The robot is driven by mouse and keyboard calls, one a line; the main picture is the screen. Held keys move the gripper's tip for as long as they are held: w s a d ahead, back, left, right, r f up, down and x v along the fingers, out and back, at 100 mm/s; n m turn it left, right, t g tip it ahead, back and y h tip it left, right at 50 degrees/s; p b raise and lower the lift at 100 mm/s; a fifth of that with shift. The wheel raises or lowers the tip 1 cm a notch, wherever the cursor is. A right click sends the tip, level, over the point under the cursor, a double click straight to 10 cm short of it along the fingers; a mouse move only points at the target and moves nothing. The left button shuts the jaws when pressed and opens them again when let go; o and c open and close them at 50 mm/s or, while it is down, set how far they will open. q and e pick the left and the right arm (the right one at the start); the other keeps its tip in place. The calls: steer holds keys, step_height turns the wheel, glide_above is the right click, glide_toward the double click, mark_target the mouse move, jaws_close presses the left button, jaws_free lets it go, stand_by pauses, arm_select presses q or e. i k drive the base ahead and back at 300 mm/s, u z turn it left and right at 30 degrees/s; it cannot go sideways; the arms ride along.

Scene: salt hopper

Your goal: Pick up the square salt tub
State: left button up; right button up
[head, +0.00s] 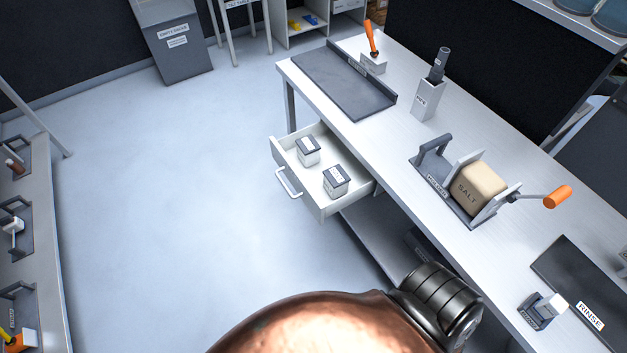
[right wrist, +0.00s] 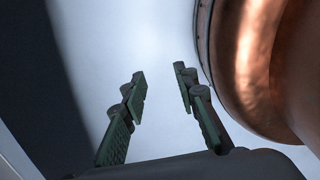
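Two small square tubs with dark lids and white labels stand upright in the open white drawer: the far tub (head: 308,151) and the near tub (head: 336,181). Their labels are too small to read, so I cannot tell which holds salt. My right gripper (right wrist: 160,85) is open in the right wrist view, with nothing between its fingers and only pale floor behind it. No tub shows in that view. My left gripper is not in view.
The drawer (head: 281,178) sticks out from the workbench (head: 395,150). On the bench stand a clamp holding a tan SALT block (head: 478,188), with an orange-handled crank (head: 557,197), and a grey holder (head: 428,100). A rack (head: 45,220) stands at left. The floor between is clear.

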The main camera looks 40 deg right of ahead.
mark_target(336, 180)
steer(key=z, duration=1.5)
